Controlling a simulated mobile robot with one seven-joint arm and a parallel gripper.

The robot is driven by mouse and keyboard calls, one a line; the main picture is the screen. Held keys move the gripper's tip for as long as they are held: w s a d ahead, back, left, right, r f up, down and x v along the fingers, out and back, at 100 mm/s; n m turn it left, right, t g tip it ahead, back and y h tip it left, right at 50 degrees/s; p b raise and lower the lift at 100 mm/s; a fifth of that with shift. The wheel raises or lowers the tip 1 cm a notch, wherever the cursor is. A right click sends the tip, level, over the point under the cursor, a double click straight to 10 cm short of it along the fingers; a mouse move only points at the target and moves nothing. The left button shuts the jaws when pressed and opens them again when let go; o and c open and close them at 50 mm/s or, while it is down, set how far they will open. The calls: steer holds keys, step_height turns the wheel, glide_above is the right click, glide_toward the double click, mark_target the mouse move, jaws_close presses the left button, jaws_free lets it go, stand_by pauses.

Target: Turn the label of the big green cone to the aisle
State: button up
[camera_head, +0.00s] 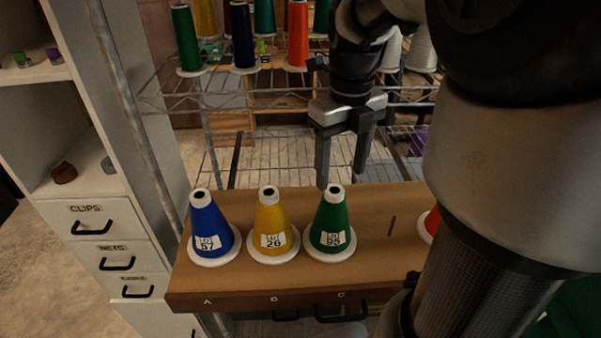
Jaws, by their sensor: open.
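The big green cone (328,221) stands upright on the brown wooden bench top, at the right of a row of three cones, above the letter C on the front edge. Its white label, reading LOT 95, faces the camera, and its white base and white top show. My gripper (340,180) points down just above and behind the green cone's top. Its two fingers are apart with nothing between them. The left finger's tip is close to the cone's top; I cannot tell whether they touch.
A yellow cone (271,225) and a blue cone (209,228) stand left of the green one. A red cone (432,224) is partly hidden by my arm at right. A wire rack with thread cones (187,40) stands behind. A white drawer cabinet (95,238) is at left.

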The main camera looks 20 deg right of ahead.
step_height(320, 180, up, 12)
steer(key=s+a, duration=0.1)
steer(key=a, duration=0.1)
steer(key=s+a+f+n+t, duration=0.2)
steer(key=s+a+f+n, duration=0.2)
steer(key=n, duration=1.3)
steer(key=s+a+f+n+t, duration=0.3)
steer(key=s+a+f+n, duration=0.1)
steer(key=n, duration=1.3)
steer(key=shift+s+a+t, duration=0.3)
steer(key=shift+s+a, duration=0.3)
steer(key=shift+s, duration=0.1)
steer(key=shift+r, duration=0.1)
